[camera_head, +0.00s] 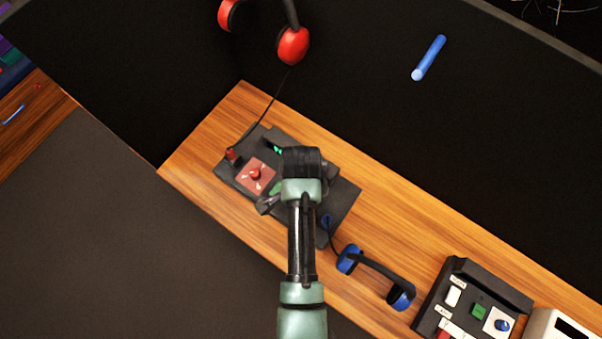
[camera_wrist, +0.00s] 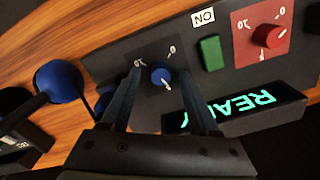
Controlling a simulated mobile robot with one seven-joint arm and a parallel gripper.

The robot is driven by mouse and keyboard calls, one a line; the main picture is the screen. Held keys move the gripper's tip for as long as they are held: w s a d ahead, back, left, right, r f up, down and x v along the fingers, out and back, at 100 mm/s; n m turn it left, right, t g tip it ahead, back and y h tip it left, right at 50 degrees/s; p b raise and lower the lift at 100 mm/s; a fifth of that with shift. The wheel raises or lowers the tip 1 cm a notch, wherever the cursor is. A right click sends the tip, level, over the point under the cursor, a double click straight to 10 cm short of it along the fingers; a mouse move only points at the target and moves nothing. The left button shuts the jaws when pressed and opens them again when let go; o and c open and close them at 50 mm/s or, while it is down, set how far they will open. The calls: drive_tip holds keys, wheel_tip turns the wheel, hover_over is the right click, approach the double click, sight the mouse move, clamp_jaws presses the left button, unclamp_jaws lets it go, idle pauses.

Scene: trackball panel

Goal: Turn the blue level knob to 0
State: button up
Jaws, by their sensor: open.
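The blue level knob (camera_wrist: 161,76) sits on a dark panel (camera_wrist: 120,58) in the wrist view, with white scale marks around it. A "0" mark is above it to the right and what looks like "10" to the left. A small white mark lies just below it; I cannot tell whether it is a pointer or a scale mark. My gripper (camera_wrist: 159,82) is open, with one finger on each side of the knob. Contact is not clear. In the head view my arm hides the blue knob; the panel (camera_head: 343,202) shows beside it.
A red knob (camera_wrist: 268,37) on a red plate, a green button (camera_wrist: 210,52) and a lit display (camera_wrist: 262,103) are close by. Blue headphones (camera_head: 348,260) lie right of the panel, with another control box (camera_head: 492,282) farther right. Bare wood (camera_head: 400,228) separates them.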

drive_tip(key=shift+f, duration=0.25)
clamp_jaws()
